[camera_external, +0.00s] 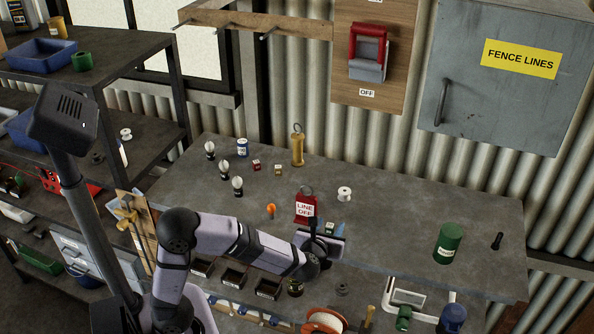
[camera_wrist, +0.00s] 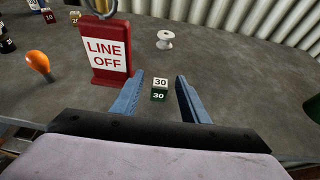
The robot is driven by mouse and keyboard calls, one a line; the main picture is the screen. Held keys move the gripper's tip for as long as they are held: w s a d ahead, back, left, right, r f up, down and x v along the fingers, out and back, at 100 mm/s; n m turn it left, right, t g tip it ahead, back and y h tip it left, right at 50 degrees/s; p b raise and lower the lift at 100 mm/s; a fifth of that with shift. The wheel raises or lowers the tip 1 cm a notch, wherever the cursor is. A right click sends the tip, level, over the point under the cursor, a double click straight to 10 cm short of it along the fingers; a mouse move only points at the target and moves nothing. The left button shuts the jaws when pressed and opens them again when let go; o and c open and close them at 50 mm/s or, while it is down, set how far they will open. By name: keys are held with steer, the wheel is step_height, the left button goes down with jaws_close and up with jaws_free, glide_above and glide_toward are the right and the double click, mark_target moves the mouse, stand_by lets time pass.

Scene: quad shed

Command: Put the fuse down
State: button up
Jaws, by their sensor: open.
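A small green fuse (camera_wrist: 159,96) with a white top, marked 30, sits between my jaws in the wrist view, seemingly on the bench top. It also shows small in the external view (camera_external: 329,229). My gripper (camera_wrist: 159,80) is open, one blue finger on each side of the fuse, with gaps visible on both sides. In the external view my gripper (camera_external: 328,237) is low over the middle of the grey bench (camera_external: 400,218). The underside of the fuse is hidden.
A red LINE OFF tag (camera_wrist: 107,50) stands close left of my gripper. An orange-topped item (camera_wrist: 38,62) is farther left. A white spool (camera_wrist: 165,40) lies beyond. Small red (camera_external: 256,165) and tan (camera_external: 278,169) blocks sit farther back. A green can (camera_external: 448,244) stands right; bench between is clear.

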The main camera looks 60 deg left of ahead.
mark_target(329, 226)
steer(key=shift+c, duration=0.6)
jaws_close()
steer(key=shift+r, duration=0.1)
step_height(329, 226, up, 10)
steer(key=shift+f+b, duration=0.1)
steer(key=shift+b, duration=0.6)
